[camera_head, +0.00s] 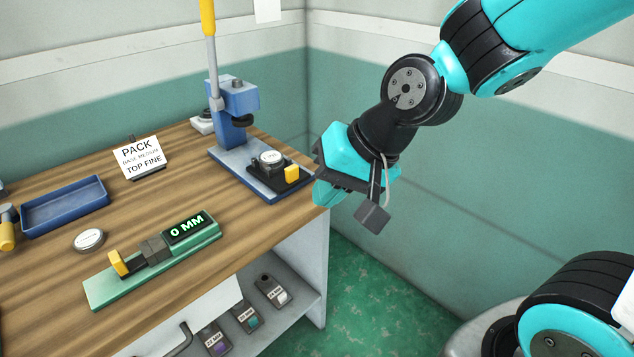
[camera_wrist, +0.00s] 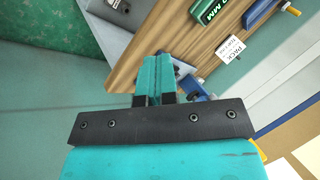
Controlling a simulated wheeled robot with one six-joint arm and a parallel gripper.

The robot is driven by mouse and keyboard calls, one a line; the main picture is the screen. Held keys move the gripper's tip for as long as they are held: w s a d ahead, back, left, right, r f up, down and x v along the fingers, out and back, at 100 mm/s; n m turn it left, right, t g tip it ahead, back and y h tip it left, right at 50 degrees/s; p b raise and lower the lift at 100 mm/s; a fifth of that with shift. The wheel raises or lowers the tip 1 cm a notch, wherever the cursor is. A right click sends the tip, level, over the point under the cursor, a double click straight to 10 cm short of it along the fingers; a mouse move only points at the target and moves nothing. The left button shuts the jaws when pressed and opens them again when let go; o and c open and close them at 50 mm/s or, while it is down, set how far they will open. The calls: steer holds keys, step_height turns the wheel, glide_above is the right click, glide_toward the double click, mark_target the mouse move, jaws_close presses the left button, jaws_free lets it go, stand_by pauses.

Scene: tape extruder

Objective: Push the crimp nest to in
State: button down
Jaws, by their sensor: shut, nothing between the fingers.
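The blue lever press (camera_head: 230,112) stands at the table's back right corner, with a long yellow-topped handle. The crimp nest (camera_head: 262,178) is a black block on the press's base plate, out in front of the press head. It carries a round light-lidded tin (camera_head: 271,158) and has a yellow tab (camera_head: 292,174) at its front. My gripper (camera_head: 322,197) is shut and empty, just right of the nest near the table's right edge, apart from it. In the wrist view the closed teal fingers (camera_wrist: 158,77) cover part of the blue press (camera_wrist: 192,88); the nest cannot be made out.
A green gauge reading 0 MM (camera_head: 160,252) lies at the table front, with a tin (camera_head: 89,240) beside it. A blue tray (camera_head: 65,205) and a PACK sign (camera_head: 140,156) stand farther left. A shelf with labelled bins (camera_head: 246,318) is below. The wall is close behind.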

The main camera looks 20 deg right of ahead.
steer(key=w+d+f+m+t+h+b, duration=0.2)
steer(key=w+d+f+m+t, duration=0.3)
steer(key=w+d+f+m, duration=0.45)
steer(key=m+p, duration=0.1)
steer(key=m, duration=0.1)
glide_toward(297, 182)
steer(key=shift+n, duration=0.25)
steer(key=x, duration=0.6)
steer(key=shift+s+d+f, duration=0.15)
steer(key=shift+s+f, duration=0.15)
steer(key=shift+s, duration=0.05)
steer(key=shift+w+a+f, duration=0.1)
steer(key=shift+w+a, duration=0.2)
steer(key=shift+w, duration=0.45)
